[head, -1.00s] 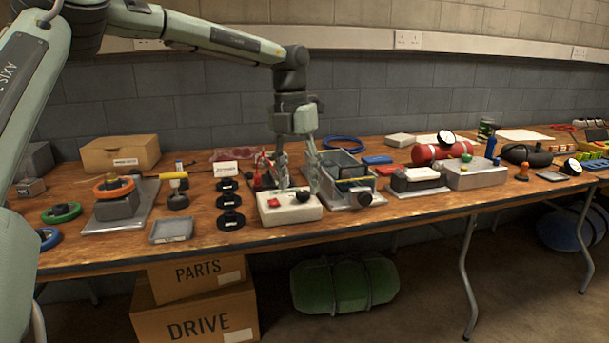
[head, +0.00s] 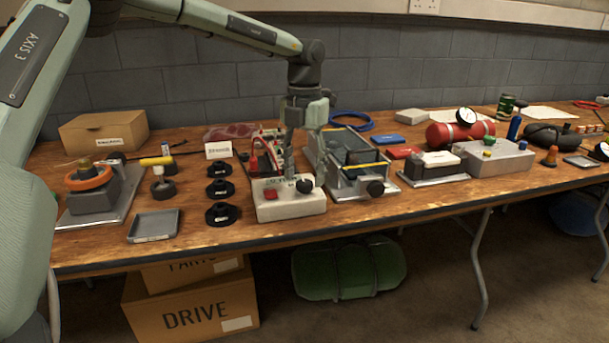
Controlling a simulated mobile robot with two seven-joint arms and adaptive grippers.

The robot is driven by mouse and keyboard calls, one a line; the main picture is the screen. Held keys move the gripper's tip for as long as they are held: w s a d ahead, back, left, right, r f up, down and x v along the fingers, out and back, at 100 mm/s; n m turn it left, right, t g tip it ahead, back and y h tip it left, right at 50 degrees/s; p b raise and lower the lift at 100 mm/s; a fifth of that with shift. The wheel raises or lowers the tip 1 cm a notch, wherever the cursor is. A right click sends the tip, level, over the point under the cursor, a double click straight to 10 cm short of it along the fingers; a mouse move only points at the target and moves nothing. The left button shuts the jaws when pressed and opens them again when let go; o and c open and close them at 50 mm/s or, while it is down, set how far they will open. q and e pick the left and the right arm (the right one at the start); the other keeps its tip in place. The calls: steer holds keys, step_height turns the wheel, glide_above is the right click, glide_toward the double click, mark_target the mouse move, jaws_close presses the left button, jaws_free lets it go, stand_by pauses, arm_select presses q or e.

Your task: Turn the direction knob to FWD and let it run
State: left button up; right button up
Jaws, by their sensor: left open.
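A white control box (head: 290,207) sits near the table's front edge. It has a red button (head: 271,195) on its left and a round black knob (head: 304,185) on its right. The lettering on the box is too small to read. My left gripper (head: 304,170) is open and points down, just above and behind the box, with its fingers around the knob's area. I cannot tell whether it touches the knob. A machine with a metal base (head: 345,190) and a black round knob (head: 376,188) stands right of the box. My right gripper is out of view.
Several black discs (head: 218,190) lie left of the box. A red device with leads (head: 262,153) stands behind it. A grey tray (head: 154,226), a cardboard box (head: 104,132) and a black-and-white unit (head: 436,166) are also on the table. The table's front edge lies close before the box.

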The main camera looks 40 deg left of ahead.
arm_select(q)
steer(key=shift+f, duration=0.75)
steer(key=shift+c, duration=0.8)
steer(key=c, duration=0.7)
steer(key=shift+c, duration=1.5)
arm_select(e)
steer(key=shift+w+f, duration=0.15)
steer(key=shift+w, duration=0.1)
